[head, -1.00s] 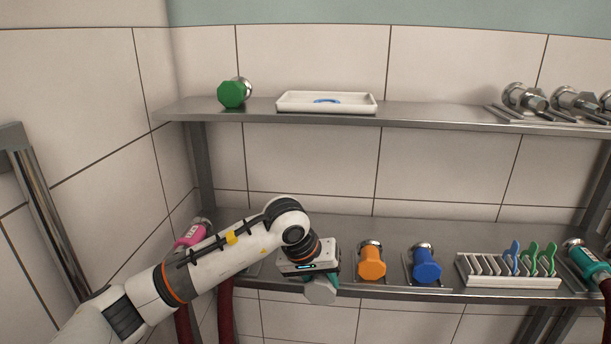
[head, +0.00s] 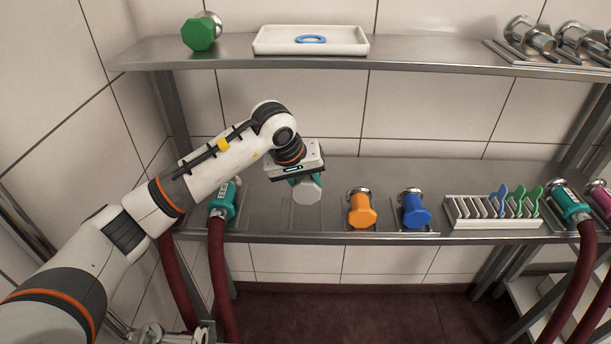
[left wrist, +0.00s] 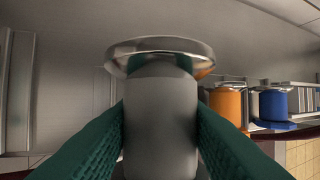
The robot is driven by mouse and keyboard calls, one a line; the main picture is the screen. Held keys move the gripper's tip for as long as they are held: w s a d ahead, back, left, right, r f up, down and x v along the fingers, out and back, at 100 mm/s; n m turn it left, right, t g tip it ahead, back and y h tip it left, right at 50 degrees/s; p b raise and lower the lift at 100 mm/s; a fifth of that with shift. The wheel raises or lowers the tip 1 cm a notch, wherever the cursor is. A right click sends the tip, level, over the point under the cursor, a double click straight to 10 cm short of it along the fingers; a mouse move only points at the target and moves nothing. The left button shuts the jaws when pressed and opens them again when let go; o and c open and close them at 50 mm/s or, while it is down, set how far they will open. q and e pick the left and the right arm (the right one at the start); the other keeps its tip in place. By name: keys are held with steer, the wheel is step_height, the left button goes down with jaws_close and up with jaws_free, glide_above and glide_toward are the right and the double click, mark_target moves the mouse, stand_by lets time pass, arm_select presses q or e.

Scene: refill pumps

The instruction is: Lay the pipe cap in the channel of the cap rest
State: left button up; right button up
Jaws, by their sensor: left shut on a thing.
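The grey pipe cap (head: 307,190) is in my left gripper (head: 304,180), its grey faceted end facing the front. In the left wrist view, the two teal fingers are shut on the grey body (left wrist: 160,115), with its shiny metal flange (left wrist: 160,47) beyond them. The cap is over the lower shelf, left of the orange cap. A flat metal cap rest (head: 300,220) seems to lie below it, empty, its outline faint. I cannot tell the gap between them. My right gripper is not in view.
An orange cap (head: 361,210) and a blue cap (head: 416,210) lie to the right, then a white slotted rack (head: 490,222). A teal hose end (head: 222,202) stands left. Above are a green cap (head: 199,33) and white tray (head: 275,47).

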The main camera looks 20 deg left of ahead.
mark_target(294, 185)
arm_select(q)
step_height(294, 185, down, 4)
steer(key=shift+r+b, duration=0.25)
steer(key=shift+b, duration=0.65)
steer(key=shift+f+b, duration=1.6)
steer(key=shift+f, duration=0.05)
steer(key=shift+f+b, duration=0.2)
steer(key=shift+b, duration=0.2)
steer(key=o, duration=1.2)
steer(key=shift+d, duration=0.1)
steer(key=shift+s+f, duration=0.1)
steer(key=shift+f, duration=0.15)
steer(key=shift+s, duration=0.1)
steer(key=b+v, duration=0.1)
steer(key=v, duration=1.1)
steer(key=shift+r, duration=0.4)
steer(key=shift+d, duration=0.1)
